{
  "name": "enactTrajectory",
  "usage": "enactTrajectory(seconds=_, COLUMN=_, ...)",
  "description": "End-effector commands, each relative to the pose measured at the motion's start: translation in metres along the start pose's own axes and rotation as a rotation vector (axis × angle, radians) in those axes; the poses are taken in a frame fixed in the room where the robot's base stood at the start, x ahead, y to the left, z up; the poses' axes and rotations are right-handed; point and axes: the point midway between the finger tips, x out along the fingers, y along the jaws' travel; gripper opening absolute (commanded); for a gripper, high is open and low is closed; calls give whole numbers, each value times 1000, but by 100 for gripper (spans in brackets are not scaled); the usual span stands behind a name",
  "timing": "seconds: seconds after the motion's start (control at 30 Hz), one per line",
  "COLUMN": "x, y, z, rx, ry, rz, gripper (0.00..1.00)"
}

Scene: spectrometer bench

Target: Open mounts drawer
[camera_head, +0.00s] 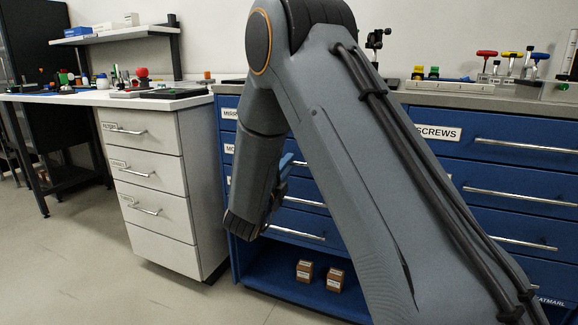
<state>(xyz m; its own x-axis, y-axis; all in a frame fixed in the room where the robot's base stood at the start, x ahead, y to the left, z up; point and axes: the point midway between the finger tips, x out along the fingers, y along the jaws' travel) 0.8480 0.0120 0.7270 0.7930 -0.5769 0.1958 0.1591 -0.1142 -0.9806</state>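The blue cabinet (355,280) stands at centre and right, partly hidden behind my arm. In its left column, the second drawer down (229,150) has a white label starting "MO"; the rest of the label and most of its front are hidden by my arm. It looks shut. The drawer above it (229,114) has a label starting "MIRR". My gripper (283,180) is in front of this column, at the end of my downward-reaching forearm. Its fingers are mostly hidden by the wrist, so I cannot tell their opening or any contact.
The right column has a "SCREWS" drawer (500,148) and more handled drawers below. Two small brown boxes (304,271) sit on the open bottom shelf. A white drawer unit (150,190) stands left under a bench. The floor (70,270) at front left is clear.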

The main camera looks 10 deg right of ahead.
Motion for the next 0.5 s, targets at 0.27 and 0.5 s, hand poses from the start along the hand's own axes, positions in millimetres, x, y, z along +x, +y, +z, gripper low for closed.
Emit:
enactTrajectory(seconds=0.27, x=15, y=0, z=0, rx=-1, ry=0, rz=1, gripper=17)
enactTrajectory(seconds=0.5, x=15, y=0, z=0, rx=-1, ry=-1, rz=1, gripper=8)
